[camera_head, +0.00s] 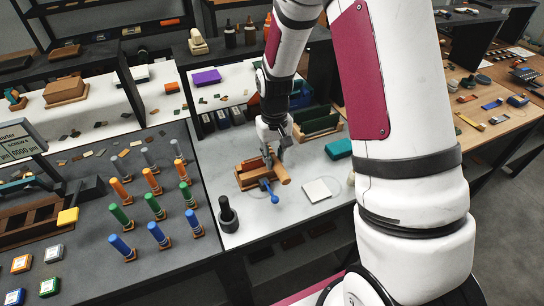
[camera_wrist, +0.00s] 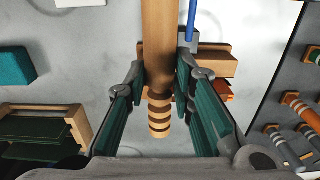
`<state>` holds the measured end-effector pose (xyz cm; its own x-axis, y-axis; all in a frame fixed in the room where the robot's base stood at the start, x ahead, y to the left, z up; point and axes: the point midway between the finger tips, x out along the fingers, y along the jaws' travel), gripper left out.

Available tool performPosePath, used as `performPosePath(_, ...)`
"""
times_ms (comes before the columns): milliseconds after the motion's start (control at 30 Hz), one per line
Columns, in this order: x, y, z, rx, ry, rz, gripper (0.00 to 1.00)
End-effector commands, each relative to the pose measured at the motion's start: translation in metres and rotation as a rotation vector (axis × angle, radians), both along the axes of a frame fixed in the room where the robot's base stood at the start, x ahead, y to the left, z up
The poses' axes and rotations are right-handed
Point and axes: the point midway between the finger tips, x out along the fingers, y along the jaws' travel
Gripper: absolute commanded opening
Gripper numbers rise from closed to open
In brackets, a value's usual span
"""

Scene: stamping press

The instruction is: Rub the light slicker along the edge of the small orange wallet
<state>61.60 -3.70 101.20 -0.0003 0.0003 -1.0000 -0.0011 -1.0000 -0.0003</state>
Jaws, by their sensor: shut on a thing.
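The light slicker, a pale wooden rod with a grooved end, is between my gripper's fingers (camera_wrist: 160,84) in the wrist view; its plain shaft (camera_wrist: 160,35) runs up out of the frame. In the head view my gripper (camera_head: 272,157) holds the slicker (camera_head: 281,172) tilted, over or beside a wooden clamp (camera_head: 248,182) with a blue handle (camera_head: 268,187). In the wrist view a small orange piece (camera_wrist: 225,91), likely the small orange wallet, shows at the wooden clamp (camera_wrist: 218,64), right of the slicker. Whether the slicker touches it I cannot tell.
A dark pot (camera_head: 228,216) stands left of the clamp. A white square (camera_head: 317,190) and a teal block (camera_head: 339,149) lie to the right. A green-lined wooden rack (camera_head: 318,124) is behind. Several coloured upright tools stand on the grey table at left.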

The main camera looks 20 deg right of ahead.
Motion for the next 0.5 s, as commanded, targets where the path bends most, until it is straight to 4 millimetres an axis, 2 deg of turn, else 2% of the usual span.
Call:
performPosePath(167,0.000,0.000,0.007,0.000,0.000,0.000,0.00)
performPosePath(500,0.000,0.000,0.038,0.000,-0.002,0.000,0.00)
